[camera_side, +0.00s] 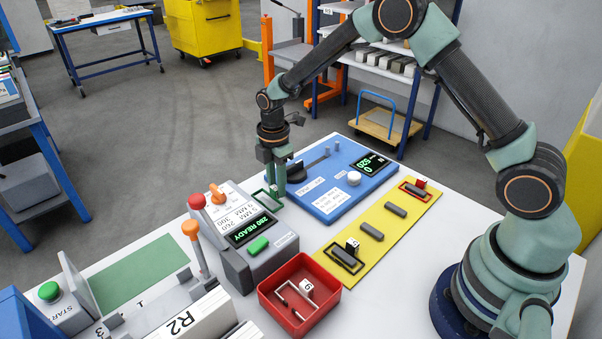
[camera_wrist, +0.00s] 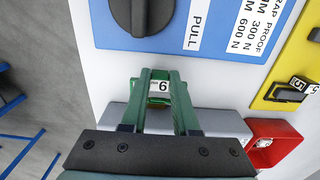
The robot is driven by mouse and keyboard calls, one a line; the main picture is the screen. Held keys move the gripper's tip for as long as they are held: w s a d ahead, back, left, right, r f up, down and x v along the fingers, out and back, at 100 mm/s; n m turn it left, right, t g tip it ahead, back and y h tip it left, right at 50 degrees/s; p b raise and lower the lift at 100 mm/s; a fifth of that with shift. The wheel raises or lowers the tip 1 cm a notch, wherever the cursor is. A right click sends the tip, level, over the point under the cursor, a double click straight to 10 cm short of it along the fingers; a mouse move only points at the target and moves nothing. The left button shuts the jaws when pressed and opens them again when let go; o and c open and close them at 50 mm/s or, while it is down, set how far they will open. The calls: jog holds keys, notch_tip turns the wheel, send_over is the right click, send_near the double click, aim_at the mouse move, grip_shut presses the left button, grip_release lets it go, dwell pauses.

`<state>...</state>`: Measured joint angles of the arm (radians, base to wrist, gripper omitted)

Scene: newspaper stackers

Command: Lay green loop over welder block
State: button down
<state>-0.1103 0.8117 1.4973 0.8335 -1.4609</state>
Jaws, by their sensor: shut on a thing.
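My gripper (camera_side: 273,188) is shut on the green loop (camera_side: 262,197), a thin rectangular frame held above the white table between the grey console and the blue panel. In the wrist view my gripper (camera_wrist: 158,82) has a white tag marked with a digit (camera_wrist: 159,87) between its green fingers; the loop itself is hard to make out there. Dark blocks stand in a row on the yellow board. Two are bare, a nearer one (camera_side: 372,232) and a farther one (camera_side: 397,210). No readable label shows which is the welder block.
A black loop (camera_side: 345,258) surrounds the board's near block, and a red loop (camera_side: 415,190) the far block. A red tray (camera_side: 268,294) holds a pale loop with a white tag. The grey console (camera_side: 240,274) has upright levers. The blue panel (camera_side: 314,203) carries a knob and display.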

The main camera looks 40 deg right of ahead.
jog(key=shift+f, duration=0.75)
jog(key=c, duration=0.6)
grip_release()
notch_tip(320, 180, up, 19)
dwell(0.8)
